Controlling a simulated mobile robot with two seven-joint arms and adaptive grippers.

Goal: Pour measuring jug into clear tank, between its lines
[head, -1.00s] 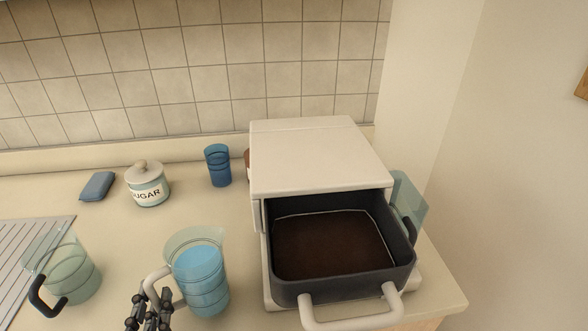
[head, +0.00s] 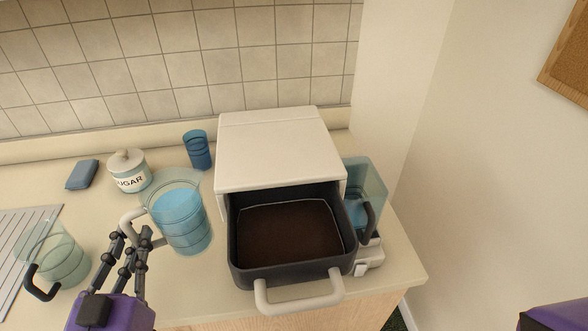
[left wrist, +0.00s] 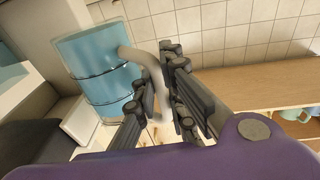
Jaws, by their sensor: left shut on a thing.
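The measuring jug (head: 183,222) is clear, with a pale handle, ring lines and blue liquid filling much of it. My left gripper (head: 132,238) is shut on its handle, at the jug's left. The jug looks about upright. In the left wrist view, the jug (left wrist: 92,68) stands left of my fingers (left wrist: 160,95), which close around the pale handle. The clear tank (head: 368,180) is at the right, beside the white appliance. It has a dark handle and some bluish content low down; its lines cannot be made out. My right gripper is not in view.
The white appliance (head: 275,150) has its dark drawer (head: 290,270) pulled out between jug and tank. A second clear jug (head: 62,262) with a dark handle stands at left. A sugar pot (head: 130,172), blue cup (head: 197,150) and blue sponge-like block (head: 83,174) are behind.

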